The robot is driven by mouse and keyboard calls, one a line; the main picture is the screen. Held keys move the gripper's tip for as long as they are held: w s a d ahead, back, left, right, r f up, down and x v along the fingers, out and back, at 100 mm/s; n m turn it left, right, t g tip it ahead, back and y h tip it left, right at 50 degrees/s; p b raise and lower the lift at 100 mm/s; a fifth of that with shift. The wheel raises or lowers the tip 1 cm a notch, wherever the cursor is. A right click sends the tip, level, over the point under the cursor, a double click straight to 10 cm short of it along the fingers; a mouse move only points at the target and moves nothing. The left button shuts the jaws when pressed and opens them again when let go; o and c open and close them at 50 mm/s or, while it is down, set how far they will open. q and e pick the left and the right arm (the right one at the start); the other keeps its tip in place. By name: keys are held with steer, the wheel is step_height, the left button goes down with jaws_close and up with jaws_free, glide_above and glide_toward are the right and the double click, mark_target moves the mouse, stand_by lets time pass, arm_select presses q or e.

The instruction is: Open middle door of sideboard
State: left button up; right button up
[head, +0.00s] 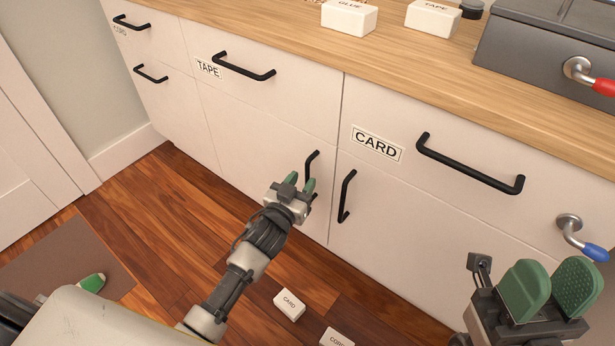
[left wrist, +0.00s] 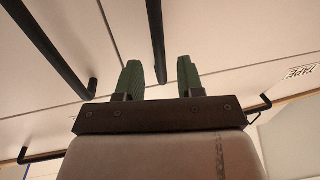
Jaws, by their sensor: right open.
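The white sideboard's middle door (head: 255,150) sits below the drawer labelled TAPE and looks flush with the front. Its black upright handle (head: 311,165) is near the door's right edge. My left gripper (head: 299,184) is at this handle, its green fingers partly covering it. In the left wrist view the fingers (left wrist: 159,80) are apart, and the black handle bar (left wrist: 156,35) lines up with the gap between them. I cannot tell whether they touch it. My right gripper (head: 550,290) is open and empty, low at the right.
The right door's upright handle (head: 347,195) is close beside. Drawer handles (head: 470,163) stick out above. A red-handled lever (head: 590,78) and a blue-handled one (head: 583,238) are at the right. Small boxes (head: 289,304) lie on the wooden floor. White boxes (head: 349,17) stand on top.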

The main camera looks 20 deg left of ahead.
mark_target(307, 175)
arm_select(q)
steer(key=shift+w+d+b, duration=0.15)
steer(key=shift+w+b, duration=0.05)
steer(key=shift+w, duration=0.7)
steer(key=shift+w+d+b, duration=0.15)
steer(key=shift+w+b, duration=0.05)
steer(key=shift+w, duration=0.7)
jaws_close()
